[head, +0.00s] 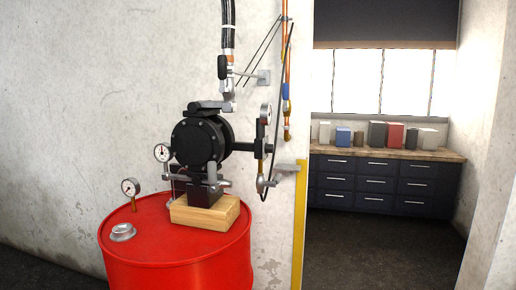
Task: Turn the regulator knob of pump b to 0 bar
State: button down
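A black pump (197,143) stands upright on a wooden block (205,211) on top of a red drum (180,262). Only one pump is in view, and no letter can be read on it. A dark fitting (245,147) runs from its right side to a vertical assembly with a round gauge (266,113). A small rounded metal part (262,185) sits lower on that line. I cannot tell which part is the regulator knob, and the gauge reading is too small to read. My gripper is not in view.
Two more gauges sit by the pump (162,152) and on the drum lid (130,187). A black hose (228,40) and copper pipe (287,55) hang from above. To the right, an opening shows clear floor (385,235) and dark drawers (380,185) under a wooden counter.

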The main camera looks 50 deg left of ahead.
aim_at(269, 147)
jog(key=u, duration=0.8)
jog(key=i, duration=0.85)
jog(key=u, duration=1.15)
jog(key=i, duration=0.3)
jog(key=u, duration=0.25)
jog(key=k, duration=0.5)
jog(key=z, duration=0.55)
jog(key=i, duration=0.8)
jog(key=u, duration=0.75)
